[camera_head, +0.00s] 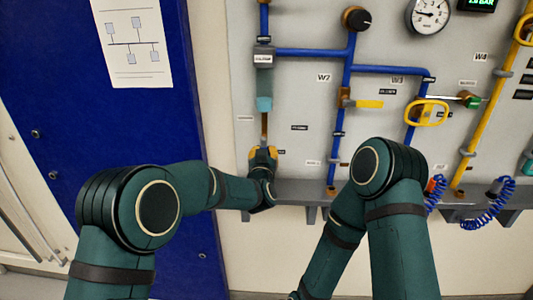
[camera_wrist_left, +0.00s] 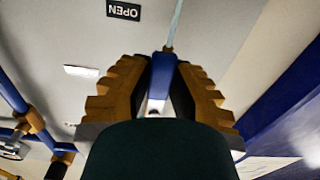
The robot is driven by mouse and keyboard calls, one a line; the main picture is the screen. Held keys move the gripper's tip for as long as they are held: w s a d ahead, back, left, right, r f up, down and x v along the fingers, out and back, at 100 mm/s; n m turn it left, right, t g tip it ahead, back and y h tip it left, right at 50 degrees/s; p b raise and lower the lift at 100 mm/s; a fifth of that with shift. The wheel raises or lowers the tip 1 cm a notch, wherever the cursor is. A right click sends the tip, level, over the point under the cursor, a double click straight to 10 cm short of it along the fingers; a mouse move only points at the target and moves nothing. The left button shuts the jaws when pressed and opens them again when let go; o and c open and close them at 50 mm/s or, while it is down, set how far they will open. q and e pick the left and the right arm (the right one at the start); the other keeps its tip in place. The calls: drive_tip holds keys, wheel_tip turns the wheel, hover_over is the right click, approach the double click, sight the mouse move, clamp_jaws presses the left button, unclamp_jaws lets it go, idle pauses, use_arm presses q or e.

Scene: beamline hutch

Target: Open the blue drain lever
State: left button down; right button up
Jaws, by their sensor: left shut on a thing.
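My left gripper (camera_head: 263,152) is at the lower left of the panel, with its orange fingers below a teal sleeve and thin stem. In the left wrist view, my left gripper (camera_wrist_left: 158,85) is shut on a blue handle, which I take to be the blue drain lever (camera_wrist_left: 162,68). A thin pale rod runs from the handle toward the top of that view. In the head view the fingers hide the handle. An upside-down OPEN label (camera_wrist_left: 123,10) is on the panel beside the rod. My right gripper is out of view.
The grey panel (camera_head: 300,105) carries blue pipes (camera_head: 310,52), a yellow lever (camera_head: 369,104), a yellow ring-shaped handle (camera_head: 426,112) and a gauge (camera_head: 428,14). A ledge (camera_head: 320,190) with coiled blue hoses (camera_head: 487,208) runs below. A blue door panel (camera_head: 60,110) stands to the left.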

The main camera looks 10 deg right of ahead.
use_arm(q)
drive_tip(key=shift+a+m, duration=0.15)
drive_tip(key=shift+m, duration=0.15)
drive_tip(key=c, duration=0.9)
unclamp_jaws()
drive_tip(key=shift+o, duration=0.2)
drive_tip(key=v, duration=1.2)
